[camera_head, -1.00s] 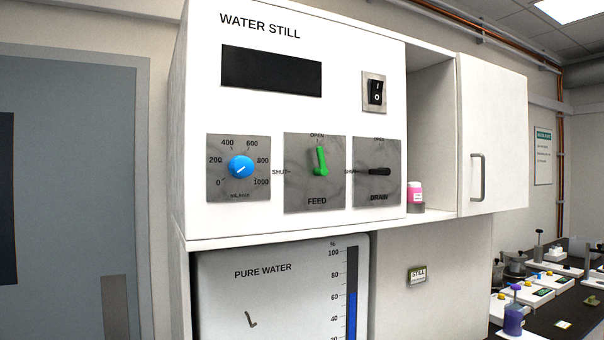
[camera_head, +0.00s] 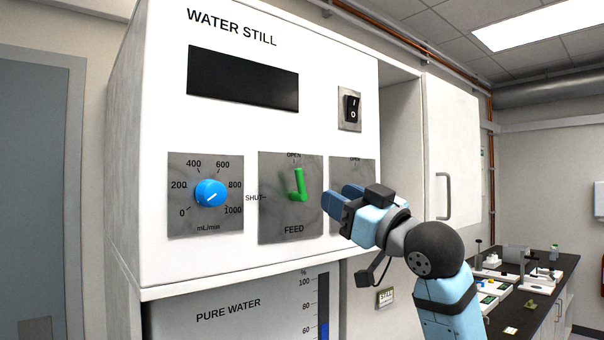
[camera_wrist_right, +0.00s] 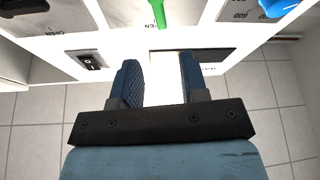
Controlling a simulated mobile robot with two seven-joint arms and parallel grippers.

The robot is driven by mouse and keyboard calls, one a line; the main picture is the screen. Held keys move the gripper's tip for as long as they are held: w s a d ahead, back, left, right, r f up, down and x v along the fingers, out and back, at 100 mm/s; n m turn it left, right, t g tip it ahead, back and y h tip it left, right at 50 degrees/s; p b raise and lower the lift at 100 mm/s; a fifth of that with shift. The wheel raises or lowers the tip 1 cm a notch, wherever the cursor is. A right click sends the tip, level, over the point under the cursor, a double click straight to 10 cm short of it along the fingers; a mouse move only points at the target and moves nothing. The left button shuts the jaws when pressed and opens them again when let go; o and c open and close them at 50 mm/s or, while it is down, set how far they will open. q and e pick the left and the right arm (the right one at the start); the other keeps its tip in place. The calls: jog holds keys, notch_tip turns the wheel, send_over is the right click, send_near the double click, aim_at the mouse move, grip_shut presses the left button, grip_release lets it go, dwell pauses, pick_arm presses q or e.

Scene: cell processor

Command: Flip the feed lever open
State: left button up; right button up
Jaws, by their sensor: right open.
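The green feed lever (camera_head: 299,185) is on the FEED plate (camera_head: 273,222) of the white water still. Its handle stands upright, tipped slightly left, with its end near the OPEN mark. The SHUT mark is to its left. My right gripper (camera_head: 335,200) is just right of the lever, in front of the drain plate, and looks apart from it. In the right wrist view the lever (camera_wrist_right: 158,12) shows at the top edge, beyond the two open, empty blue fingers (camera_wrist_right: 160,80). My left gripper is not in view.
A blue flow knob (camera_head: 211,193) is left of the feed plate. A black rocker switch (camera_head: 351,108) is above my right gripper. My gripper hides most of the drain plate (camera_head: 347,166) and its lever. A cupboard door (camera_head: 452,150) stands at the right.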

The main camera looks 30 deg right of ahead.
aim_at(302, 178)
jog(key=p+x, duration=0.3)
jog(key=x, duration=0.6)
jog(key=shift+w+a, duration=0.15)
jog(key=shift+w, duration=0.1)
jog(key=shift+w+r, duration=0.15)
jog(key=shift+w, duration=0.15)
jog(key=shift+c, duration=0.2)
grip_shut()
